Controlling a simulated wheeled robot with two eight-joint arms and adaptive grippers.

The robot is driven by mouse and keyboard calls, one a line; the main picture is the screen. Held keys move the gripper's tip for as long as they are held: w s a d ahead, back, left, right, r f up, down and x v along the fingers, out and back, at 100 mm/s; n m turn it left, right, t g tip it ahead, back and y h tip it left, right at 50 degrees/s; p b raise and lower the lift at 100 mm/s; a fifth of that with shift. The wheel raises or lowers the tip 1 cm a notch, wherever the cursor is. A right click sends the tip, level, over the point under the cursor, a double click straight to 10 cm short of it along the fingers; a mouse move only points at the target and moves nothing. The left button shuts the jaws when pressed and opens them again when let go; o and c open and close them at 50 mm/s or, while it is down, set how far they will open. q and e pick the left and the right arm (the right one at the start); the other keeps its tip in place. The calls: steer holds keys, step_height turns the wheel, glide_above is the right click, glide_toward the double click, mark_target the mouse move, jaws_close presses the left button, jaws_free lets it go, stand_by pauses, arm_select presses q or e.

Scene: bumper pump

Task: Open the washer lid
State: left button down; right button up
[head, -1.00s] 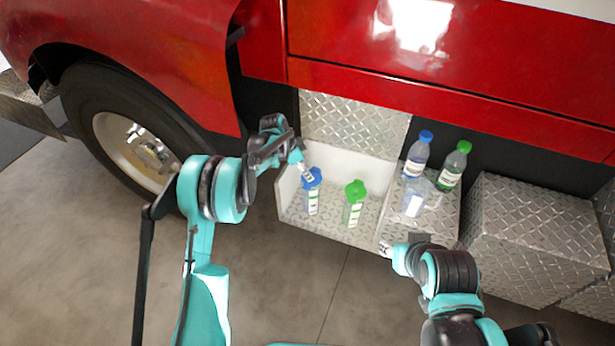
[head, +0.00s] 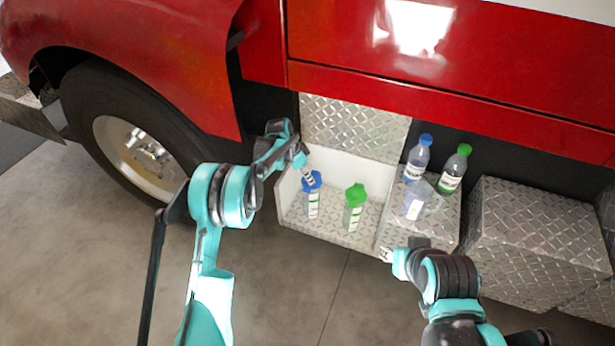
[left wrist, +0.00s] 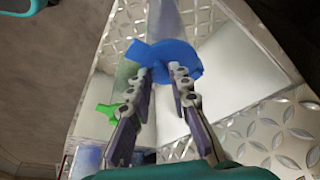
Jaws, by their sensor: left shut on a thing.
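A clear washer container with a blue lid (head: 313,186) stands upright in the open compartment. My left gripper (head: 307,178) comes down on this lid from above. In the left wrist view, the blue lid (left wrist: 172,56) lies at the fingertips of the left gripper (left wrist: 163,76), which is shut on it. Whether the lid is lifted or still seated is hard to tell. A second container with a green lid (head: 355,194) stands to its right; its green lid also shows in the left wrist view (left wrist: 106,110). My right gripper (head: 386,254) is low by the compartment's right front; its fingers are too small to judge.
The compartment has a white wall (head: 350,169) and a diamond-plate floor. Bottles with blue (head: 417,158) and green (head: 454,170) caps and a clear container (head: 414,203) stand on the plate to the right. A metal box (head: 540,235) and a wheel (head: 135,145) flank the area.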

arm_select(q)
steer(key=shift+w+d+r+g+y+p, duration=0.25)
steer(key=shift+w+r+g+y+p, duration=0.15)
steer(key=shift+w+r+g+p, duration=0.6)
steer(key=shift+s+n+g+p, duration=0.1)
steer(key=shift+n+g+p, duration=0.25)
steer(key=shift+g, duration=0.25)
steer(key=c, duration=1.4)
jaws_free()
steer(key=shift+f, duration=0.1)
steer(key=shift+o, duration=0.2)
step_height(320, 180, up, 10)
